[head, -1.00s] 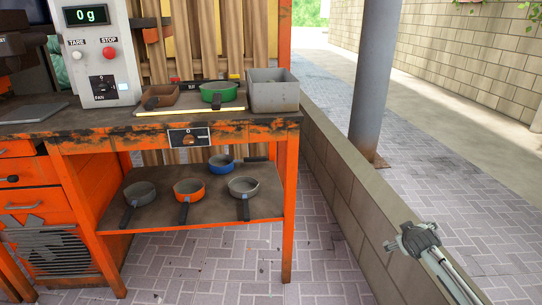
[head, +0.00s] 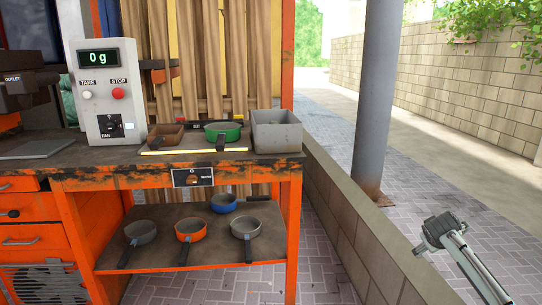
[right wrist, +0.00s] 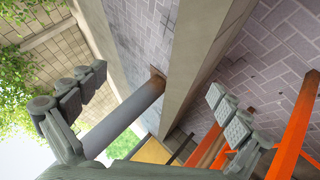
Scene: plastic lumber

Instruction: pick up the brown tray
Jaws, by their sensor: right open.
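The brown tray (head: 166,134) is a small, open, rusty-brown container with a dark handle. It sits on the workbench top, between the scale panel and the green pan (head: 222,131). My right gripper (head: 438,233) is far to the right of the bench, above the low wall, well apart from the tray. In the right wrist view its two fingers (right wrist: 152,98) are spread wide with nothing between them. The tray cannot be made out in that view. My left gripper is not in view.
A grey bin (head: 277,132) stands right of the green pan. A scale panel (head: 107,92) reading 0 g stands to the left. Several pans lie on the lower shelf (head: 200,258). A low wall (head: 345,215) and a grey post (head: 377,100) are right of the orange bench.

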